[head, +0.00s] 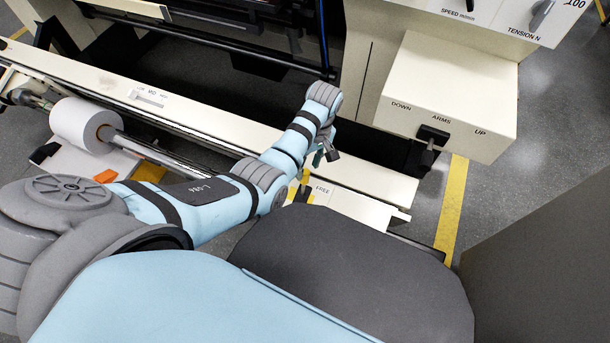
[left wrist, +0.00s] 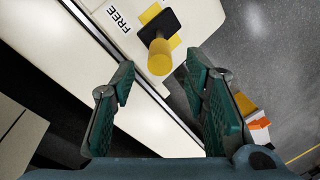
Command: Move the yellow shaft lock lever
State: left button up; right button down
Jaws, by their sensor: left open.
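The yellow shaft lock lever (left wrist: 160,57) shows in the left wrist view as a yellow cylindrical grip with a dark mount, next to the FREE label (left wrist: 118,18). In the head view, a small yellow part of it (head: 305,177) shows beside my left forearm, near the same label; the rest is hidden or too small to make out. My left gripper (left wrist: 161,74) is open and empty, its green fingers on either side of the lever's line and apart from it. In the head view my left gripper (head: 325,155) hangs over the cream rail. My right gripper is out of view.
A white roll (head: 82,124) sits on a metal shaft at the left. The cream ARMS box (head: 450,90) with a black lever (head: 430,148) stands at the right. A long cream beam (head: 190,110) runs behind my left arm. Grey floor lies beyond.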

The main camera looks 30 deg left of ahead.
aim_at(305, 172)
pick_arm(q)
jog(key=f, duration=0.2)
jog(key=f+b, duration=0.1)
jog(key=shift+s+a+f, duration=0.15)
jog(key=shift+s+f, duration=0.15)
jog(key=shift+f, duration=0.05)
jog(key=shift+c, duration=0.5)
grip_shut()
